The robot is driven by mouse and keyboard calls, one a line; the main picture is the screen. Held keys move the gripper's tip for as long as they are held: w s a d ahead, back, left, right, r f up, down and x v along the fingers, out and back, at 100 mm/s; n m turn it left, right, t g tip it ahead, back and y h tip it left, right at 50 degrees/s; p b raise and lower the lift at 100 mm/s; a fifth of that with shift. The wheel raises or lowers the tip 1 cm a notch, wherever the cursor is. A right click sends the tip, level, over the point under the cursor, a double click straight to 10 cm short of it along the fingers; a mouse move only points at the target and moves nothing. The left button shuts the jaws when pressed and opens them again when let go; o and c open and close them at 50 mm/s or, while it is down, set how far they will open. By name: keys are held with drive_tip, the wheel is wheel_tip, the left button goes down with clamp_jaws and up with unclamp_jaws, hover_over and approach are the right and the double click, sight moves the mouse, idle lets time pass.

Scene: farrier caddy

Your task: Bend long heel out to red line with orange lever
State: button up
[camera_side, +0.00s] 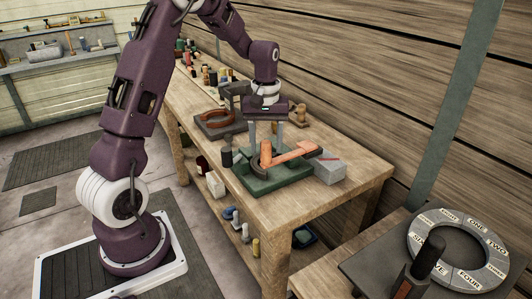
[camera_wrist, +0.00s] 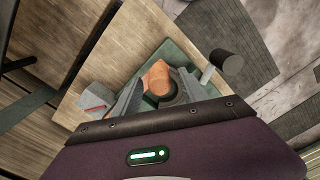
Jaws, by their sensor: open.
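The orange lever (camera_side: 294,153) lies over the green fixture (camera_side: 262,186), with a thick upright end (camera_side: 265,154) at the left and its arm reaching right. In the wrist view the orange lever (camera_wrist: 157,76) shows between my fingers. A dark curved piece, perhaps the shoe (camera_side: 254,164), is partly hidden beside it.
A black cylinder (camera_side: 226,154) stands at the fixture's left corner. A brown horseshoe (camera_side: 214,119) sits on a dark plate behind. Several small tools and bottles crowd the bench's far end. The bench (camera_side: 358,178) is clear at its near right. A numbered ring (camera_side: 414,243) lies on a separate stand.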

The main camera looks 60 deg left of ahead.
sight(266, 153)
drive_tip(key=shift+f, duration=1.55)
clamp_jaws()
drive_tip(key=shift+d, duration=0.1)
